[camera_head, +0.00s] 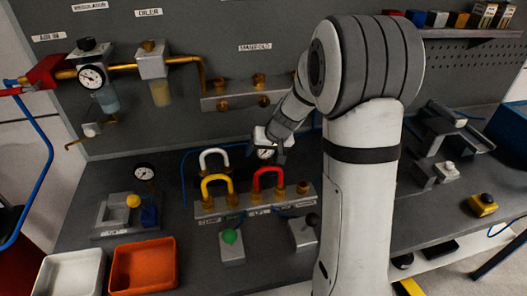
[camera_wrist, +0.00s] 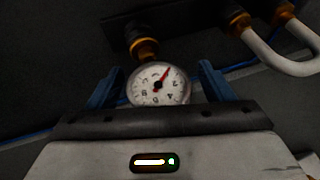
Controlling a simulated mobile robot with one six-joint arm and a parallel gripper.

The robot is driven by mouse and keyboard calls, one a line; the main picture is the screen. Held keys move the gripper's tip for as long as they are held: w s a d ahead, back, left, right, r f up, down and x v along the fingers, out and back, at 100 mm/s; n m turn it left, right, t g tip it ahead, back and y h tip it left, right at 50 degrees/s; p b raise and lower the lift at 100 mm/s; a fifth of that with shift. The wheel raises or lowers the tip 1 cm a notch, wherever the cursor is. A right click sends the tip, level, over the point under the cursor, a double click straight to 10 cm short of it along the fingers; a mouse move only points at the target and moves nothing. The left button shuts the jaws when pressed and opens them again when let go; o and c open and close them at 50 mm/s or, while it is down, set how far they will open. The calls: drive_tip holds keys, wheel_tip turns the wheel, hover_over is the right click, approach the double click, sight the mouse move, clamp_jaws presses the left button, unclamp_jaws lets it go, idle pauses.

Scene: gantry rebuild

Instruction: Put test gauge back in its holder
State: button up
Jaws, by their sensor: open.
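A round gauge (camera_wrist: 158,84) with a white dial and red needle sits between the two blue fingers of my gripper (camera_wrist: 158,76) in the wrist view. The fingers are apart, and I see a gap on each side of the dial. A brass fitting (camera_wrist: 145,48) shows right behind the gauge; I cannot tell whether they are joined. In the head view the same dial (camera_head: 265,153) shows at my gripper (camera_head: 272,146), above the bench. Another small gauge (camera_head: 144,172) stands at the left rear of the bench. I cannot tell which fixture is the holder.
A manifold (camera_head: 240,101) and a regulator gauge (camera_head: 92,77) are on the back panel. A white tray (camera_head: 72,255) and an orange tray (camera_head: 143,241) lie front left.

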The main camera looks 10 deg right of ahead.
drive_tip(key=v, duration=0.7)
drive_tip(key=shift+r+b, duration=0.3)
drive_tip(key=shift+r, duration=0.1)
drive_tip(key=shift+s+d, duration=0.15)
